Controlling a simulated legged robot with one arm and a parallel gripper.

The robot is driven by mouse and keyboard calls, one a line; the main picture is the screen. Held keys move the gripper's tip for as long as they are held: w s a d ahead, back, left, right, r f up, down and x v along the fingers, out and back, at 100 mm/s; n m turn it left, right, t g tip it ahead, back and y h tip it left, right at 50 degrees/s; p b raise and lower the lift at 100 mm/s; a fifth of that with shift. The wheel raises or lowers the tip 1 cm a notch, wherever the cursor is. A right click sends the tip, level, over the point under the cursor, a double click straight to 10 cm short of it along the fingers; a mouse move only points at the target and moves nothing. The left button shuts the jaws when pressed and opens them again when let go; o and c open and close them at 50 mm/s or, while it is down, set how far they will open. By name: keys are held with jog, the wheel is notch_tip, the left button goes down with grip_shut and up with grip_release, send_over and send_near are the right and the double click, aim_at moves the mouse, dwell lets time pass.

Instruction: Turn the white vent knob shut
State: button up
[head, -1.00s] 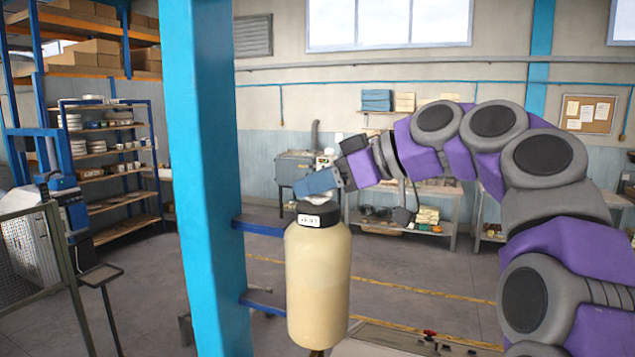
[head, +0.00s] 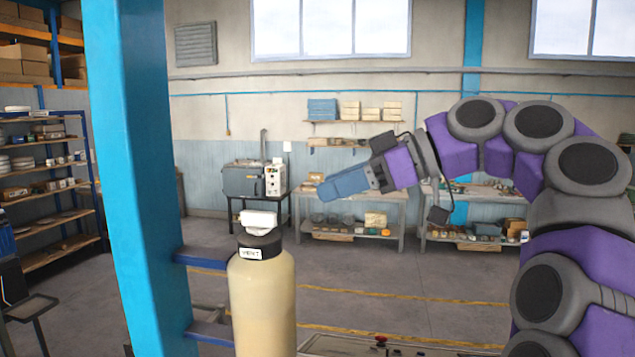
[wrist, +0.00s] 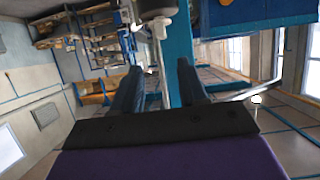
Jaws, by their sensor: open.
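The white vent knob (head: 258,222) sits on the black cap of the cream tank (head: 262,305), above a label reading VENT. In the head view the knob is a wide white piece, unobstructed. My gripper (head: 322,192) is to the right of the knob and a little higher, clear of it in the picture, with its blue-grey fingers pointing left. In the wrist view the two fingers of my gripper (wrist: 159,68) stand apart with nothing clearly held between them.
A blue post (head: 150,180) stands just left of the tank, with blue brackets (head: 205,260) reaching to it. A panel with a red button (head: 381,340) is at the bottom right of the tank. Workbenches (head: 355,210) stand far behind. Air right of the tank looks free.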

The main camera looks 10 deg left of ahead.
jog(key=p+v, duration=0.1)
jog(key=v, duration=0.2)
jog(key=shift+d, duration=0.15)
jog(key=shift+f, duration=0.1)
